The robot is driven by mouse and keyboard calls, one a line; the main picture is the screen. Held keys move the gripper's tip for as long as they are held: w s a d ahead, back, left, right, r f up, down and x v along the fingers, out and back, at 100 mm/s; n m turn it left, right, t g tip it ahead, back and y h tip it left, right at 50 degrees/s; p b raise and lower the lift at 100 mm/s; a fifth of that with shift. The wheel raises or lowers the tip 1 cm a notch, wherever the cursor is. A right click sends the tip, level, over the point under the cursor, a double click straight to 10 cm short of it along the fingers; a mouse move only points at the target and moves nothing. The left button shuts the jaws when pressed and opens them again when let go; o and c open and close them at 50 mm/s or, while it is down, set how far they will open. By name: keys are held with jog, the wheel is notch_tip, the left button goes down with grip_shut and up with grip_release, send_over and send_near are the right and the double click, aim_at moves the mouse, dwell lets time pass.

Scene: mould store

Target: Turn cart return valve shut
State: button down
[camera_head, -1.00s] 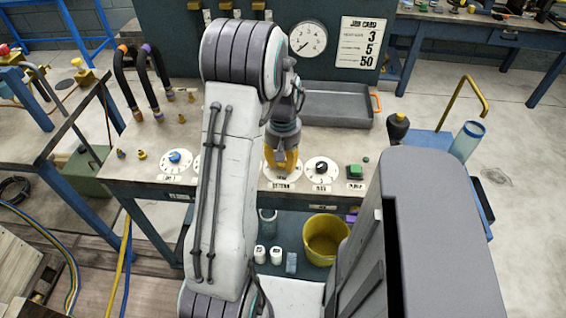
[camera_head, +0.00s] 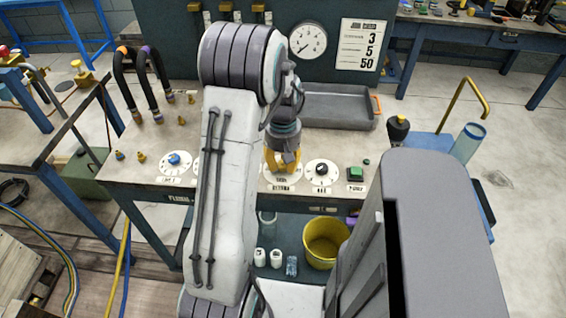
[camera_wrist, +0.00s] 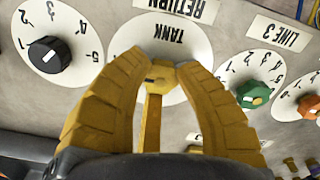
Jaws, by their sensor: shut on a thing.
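The return valve is a round white plate (camera_head: 270,182) on the bench front, partly hidden by my arm and gripper. In the wrist view the plate (camera_wrist: 192,40) reads TANK upside down, with a RETURN tag (camera_wrist: 180,8) above it. A yellow lever handle (camera_wrist: 153,122) on the plate points toward the bottom of that view. My gripper (camera_head: 284,168) reaches down onto the plate. In the wrist view its yellow fingers (camera_wrist: 164,73) are shut on the handle's hub, one on each side.
A black-knob dial (camera_head: 321,168) and a green button (camera_head: 355,173) lie to the right. A blue-knob dial (camera_head: 174,160) is left of my arm. A grey tray (camera_head: 335,108) and a pressure gauge (camera_head: 308,40) are behind. A yellow bucket (camera_head: 322,245) stands below.

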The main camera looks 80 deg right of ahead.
aim_at(283, 164)
jog(key=c, duration=0.9)
grip_release()
notch_tip(283, 164, up, 12)
dwell(0.7)
